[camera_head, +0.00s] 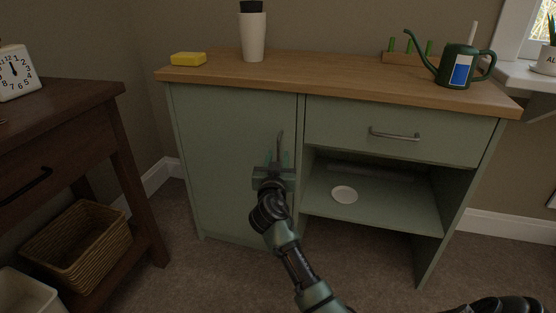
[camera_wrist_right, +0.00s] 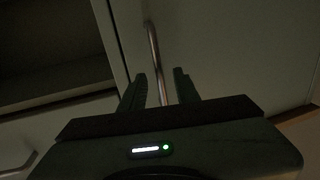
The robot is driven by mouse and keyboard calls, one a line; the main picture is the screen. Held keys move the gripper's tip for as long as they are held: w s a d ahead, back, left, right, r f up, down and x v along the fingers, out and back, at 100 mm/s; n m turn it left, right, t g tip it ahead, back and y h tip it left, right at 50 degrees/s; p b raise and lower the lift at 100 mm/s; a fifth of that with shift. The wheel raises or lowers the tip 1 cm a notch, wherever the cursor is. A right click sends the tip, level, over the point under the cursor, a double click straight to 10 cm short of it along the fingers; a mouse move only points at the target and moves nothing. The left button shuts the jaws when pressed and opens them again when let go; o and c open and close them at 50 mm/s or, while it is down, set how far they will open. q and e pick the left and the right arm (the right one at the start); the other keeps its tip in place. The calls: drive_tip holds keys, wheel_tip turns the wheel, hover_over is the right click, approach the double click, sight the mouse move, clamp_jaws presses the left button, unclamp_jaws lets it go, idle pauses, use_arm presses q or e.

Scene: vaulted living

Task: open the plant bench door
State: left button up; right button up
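The plant bench (camera_head: 320,77) is sage green with a wooden top. Its door (camera_head: 225,150) is at the left and looks shut, flush with the front. The upright metal door handle (camera_head: 280,142) is near the door's right edge; it also shows in the right wrist view (camera_wrist_right: 154,50). My right gripper (camera_head: 278,158) is at the handle's lower part. In the wrist view its fingers (camera_wrist_right: 160,88) are apart, with the handle's lower end showing between them; I cannot tell whether they touch it. My left gripper is not in view.
Right of the door are a drawer (camera_head: 345,129) and an open shelf with a white dish (camera_head: 344,194). A yellow sponge (camera_head: 188,59), a white tumbler (camera_head: 253,38) and a green watering can (camera_head: 458,65) stand on top. A dark wooden table (camera_head: 70,130) stands close at left.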

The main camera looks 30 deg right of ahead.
drive_tip(key=shift+w+d, duration=0.45)
drive_tip(key=shift+w, duration=0.1)
clamp_jaws()
idle(1.1)
